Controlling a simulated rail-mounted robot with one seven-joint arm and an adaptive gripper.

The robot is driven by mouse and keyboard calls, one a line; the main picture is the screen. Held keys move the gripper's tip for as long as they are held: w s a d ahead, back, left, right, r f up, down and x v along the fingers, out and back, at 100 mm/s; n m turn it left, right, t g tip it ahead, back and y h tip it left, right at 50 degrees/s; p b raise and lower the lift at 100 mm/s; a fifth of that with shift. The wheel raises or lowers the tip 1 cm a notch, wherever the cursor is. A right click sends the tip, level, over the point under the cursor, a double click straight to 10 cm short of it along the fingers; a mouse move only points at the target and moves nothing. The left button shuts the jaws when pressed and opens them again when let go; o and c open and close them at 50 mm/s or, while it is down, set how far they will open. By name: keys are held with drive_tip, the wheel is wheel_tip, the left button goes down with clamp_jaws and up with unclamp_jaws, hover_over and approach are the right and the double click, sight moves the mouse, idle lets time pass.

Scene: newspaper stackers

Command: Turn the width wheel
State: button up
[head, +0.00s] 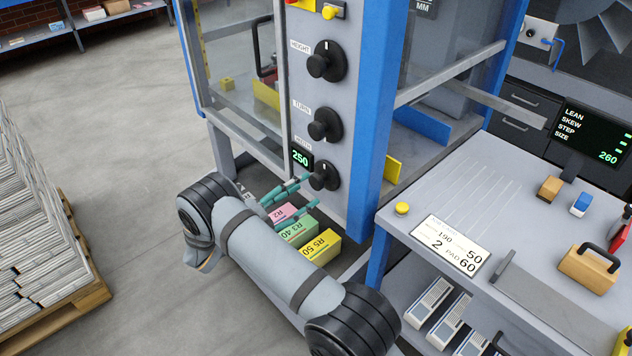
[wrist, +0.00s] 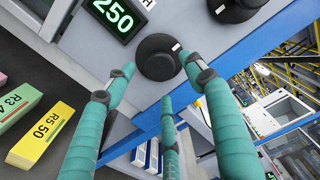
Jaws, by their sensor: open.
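The width wheel (head: 324,175) is the lowest of three black knobs on the grey machine panel, partly hidden by my fingers in the head view. In the wrist view the wheel (wrist: 158,58) is in the middle, with a white mark at its upper right edge. A display (head: 301,157) beside it reads 250 in green. My gripper (head: 311,190) has teal fingers and is open. Its fingertips (wrist: 160,76) are spread around the near side of the wheel, left, right and below in the wrist view. I cannot tell whether any finger touches it.
The turn wheel (head: 324,125) and height wheel (head: 326,61) are above. Pink, green (head: 299,232) and yellow (head: 320,245) labelled blocks lie below, close to my arm. A blue post (head: 366,120) and a side table (head: 415,222) stand to the right. Stacked newspapers (head: 35,220) are at left.

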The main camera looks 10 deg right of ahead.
sight(314, 183)
drive_tip(key=shift+x, duration=2.8)
drive_tip(key=c, duration=0.3)
drive_tip(key=c, duration=0.7)
drive_tip(key=shift+c, duration=0.6)
drive_tip(key=shift+m, duration=0.4)
